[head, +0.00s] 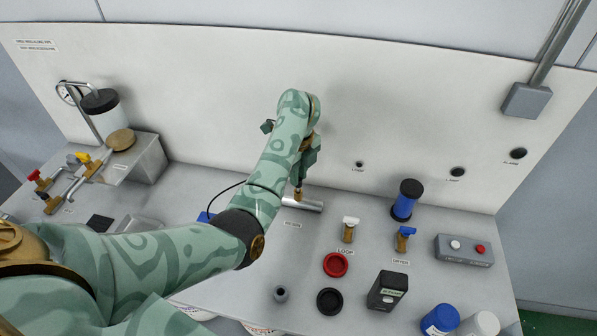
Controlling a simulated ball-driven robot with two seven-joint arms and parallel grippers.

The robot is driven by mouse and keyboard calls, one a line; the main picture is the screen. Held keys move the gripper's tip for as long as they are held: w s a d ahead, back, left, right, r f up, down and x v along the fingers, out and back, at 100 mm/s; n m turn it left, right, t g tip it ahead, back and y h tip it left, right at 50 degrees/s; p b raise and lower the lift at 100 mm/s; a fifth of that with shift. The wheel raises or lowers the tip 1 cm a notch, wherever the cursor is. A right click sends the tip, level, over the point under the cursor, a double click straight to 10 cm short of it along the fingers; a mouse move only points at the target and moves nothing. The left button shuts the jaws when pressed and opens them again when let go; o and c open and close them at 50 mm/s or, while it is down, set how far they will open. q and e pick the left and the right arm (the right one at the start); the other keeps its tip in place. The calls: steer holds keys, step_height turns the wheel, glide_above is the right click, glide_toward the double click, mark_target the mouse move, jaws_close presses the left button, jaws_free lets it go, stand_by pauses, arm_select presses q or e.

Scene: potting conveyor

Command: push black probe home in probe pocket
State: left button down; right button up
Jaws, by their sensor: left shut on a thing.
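My left gripper (299,181) points down just above a short silver pipe (311,206) on the bench, behind the end of my arm. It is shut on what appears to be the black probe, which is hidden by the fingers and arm. A small brass fitting (298,195) stands up from the pipe right under the fingertips; it looks like the probe pocket. How deep the probe sits in it cannot be seen. A thin black cable (228,187) curves from a blue item (205,217) and passes behind my arm. My right gripper is not in view.
Right of the pipe stand a white-handled valve (349,230), a blue-handled valve (403,239) and a blue-black cylinder (407,200). A red ring (336,264), a black ring (329,301) and a button box (464,249) lie nearer. A pale panel (420,110) rises behind.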

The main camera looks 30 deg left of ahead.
arm_select(q)
steer(key=shift+f+b, duration=0.85)
steer(key=shift+f, duration=0.35)
steer(key=c, duration=1.2)
jaws_free()
steer(key=shift+c, duration=0.2)
step_height(320, 180, up, 16)
steer(key=p, duration=0.8)
steer(key=shift+r, duration=0.15)
